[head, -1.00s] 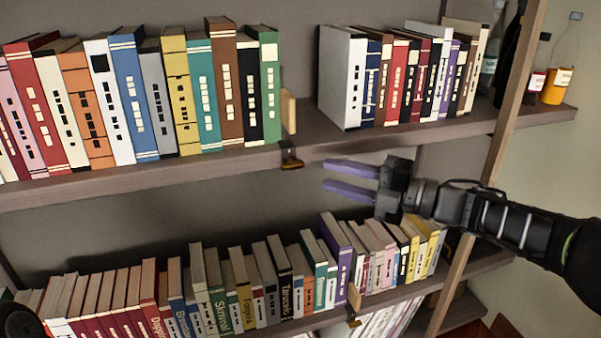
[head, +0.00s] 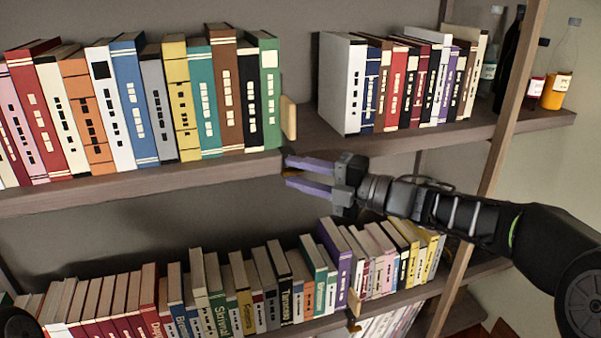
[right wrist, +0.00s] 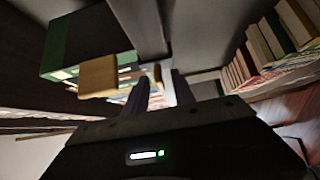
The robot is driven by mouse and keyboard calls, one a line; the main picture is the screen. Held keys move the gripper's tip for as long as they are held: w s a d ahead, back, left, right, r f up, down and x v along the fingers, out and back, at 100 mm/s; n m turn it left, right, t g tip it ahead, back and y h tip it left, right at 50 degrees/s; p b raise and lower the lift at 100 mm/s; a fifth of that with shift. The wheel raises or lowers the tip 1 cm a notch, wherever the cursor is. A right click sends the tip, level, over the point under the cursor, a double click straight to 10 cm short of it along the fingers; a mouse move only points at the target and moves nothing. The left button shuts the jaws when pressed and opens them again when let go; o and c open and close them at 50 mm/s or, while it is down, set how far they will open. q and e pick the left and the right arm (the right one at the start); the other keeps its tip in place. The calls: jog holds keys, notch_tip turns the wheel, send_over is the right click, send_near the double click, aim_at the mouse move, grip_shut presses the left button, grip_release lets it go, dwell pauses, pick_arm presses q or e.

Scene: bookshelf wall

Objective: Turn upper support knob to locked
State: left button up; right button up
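The upper support is a tan wooden block (head: 289,118) standing upright on the upper shelf, against the right end of the left book row. Its knob (head: 291,172) is a small brownish part at the shelf's front edge, mostly hidden by my right gripper. My right gripper (head: 288,173) comes in from the right with its purple fingers apart, one above the other, tips at the knob. In the right wrist view the tan block (right wrist: 98,76) is left of the fingers, and a small tan piece (right wrist: 157,74) shows between them. I cannot tell whether they touch it. My left gripper is out of view.
The upper shelf (head: 150,178) holds a book row on each side of a bare stretch. Bottles (head: 556,92) stand at its right end. The lower shelf holds more books and a lower tan support (head: 354,302). A wooden post (head: 512,110) stands behind my right arm.

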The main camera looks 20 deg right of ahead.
jog(key=shift+c, duration=0.3)
grip_shut()
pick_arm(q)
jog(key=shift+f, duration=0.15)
pick_arm(e)
jog(key=shift+f, duration=0.1)
